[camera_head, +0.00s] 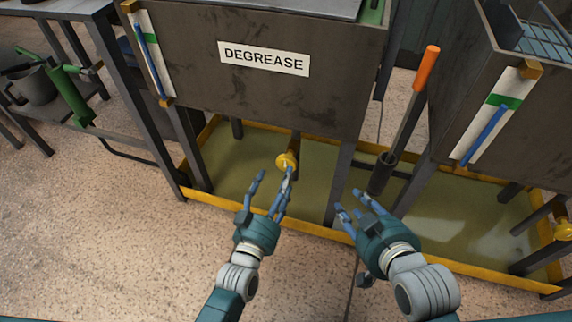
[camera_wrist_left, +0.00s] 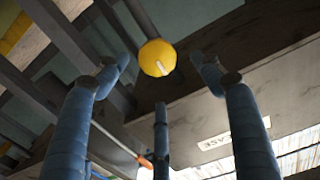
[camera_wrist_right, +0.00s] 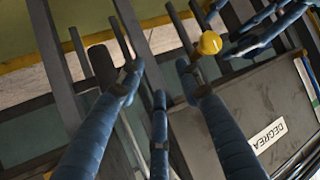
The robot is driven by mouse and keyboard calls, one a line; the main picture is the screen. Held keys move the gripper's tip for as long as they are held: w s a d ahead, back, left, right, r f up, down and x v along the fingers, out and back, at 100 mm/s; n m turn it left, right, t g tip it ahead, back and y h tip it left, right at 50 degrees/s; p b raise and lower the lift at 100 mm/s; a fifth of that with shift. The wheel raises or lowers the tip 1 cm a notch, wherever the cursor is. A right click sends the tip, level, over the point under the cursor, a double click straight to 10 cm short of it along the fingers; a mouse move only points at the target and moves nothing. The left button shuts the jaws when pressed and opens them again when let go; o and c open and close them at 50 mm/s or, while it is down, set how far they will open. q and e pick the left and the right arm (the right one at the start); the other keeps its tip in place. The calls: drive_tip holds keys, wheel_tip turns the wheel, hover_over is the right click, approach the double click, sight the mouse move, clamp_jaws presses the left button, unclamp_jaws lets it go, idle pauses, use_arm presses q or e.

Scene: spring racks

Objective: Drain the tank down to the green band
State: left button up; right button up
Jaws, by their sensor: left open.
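The dark DEGREASE tank (camera_head: 200,60) stands ahead. Its white gauge strip (camera_head: 158,62) has a green band (camera_head: 152,41), and the blue column (camera_head: 149,55) reaches above that band. A yellow round valve knob (camera_head: 286,161) with a pale mark sits on a pipe below the tank. My left gripper (camera_head: 274,178) is open just in front of the knob, which shows between and beyond its fingers in the left wrist view (camera_wrist_left: 157,58). My right gripper (camera_head: 350,203) is open and empty, right of the knob; its wrist view also shows the knob (camera_wrist_right: 209,43).
A yellow-rimmed tray (camera_head: 310,232) holding greenish liquid lies beneath the tanks. A second tank (camera_head: 535,120) with a similar gauge stands right, with another yellow knob (camera_head: 563,230). An orange-handled tool (camera_head: 427,68) stands between the tanks. A shelf with a green tool (camera_head: 70,95) is left.

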sight(285, 165)
use_arm(q)
drive_tip(key=b+x, duration=0.1)
drive_tip(key=x, duration=0.5)
drive_tip(key=shift+w+d+f+b, duration=0.1)
drive_tip(key=shift+w+d+b, duration=0.05)
drive_tip(key=shift+w+b, duration=0.2)
drive_tip(key=shift+w, duration=0.2)
use_arm(e)
drive_tip(key=w+a+r+t+y, duration=0.1)
drive_tip(key=w+r+t, duration=0.3)
drive_tip(key=r, duration=0.6)
drive_tip(key=shift+w+a+r+t+y, duration=0.25)
drive_tip(key=shift+w+a+t+y, duration=0.1)
drive_tip(key=shift+a+t, duration=0.45)
use_arm(q)
drive_tip(key=shift+c, duration=0.2)
drive_tip(key=c, duration=1.1)
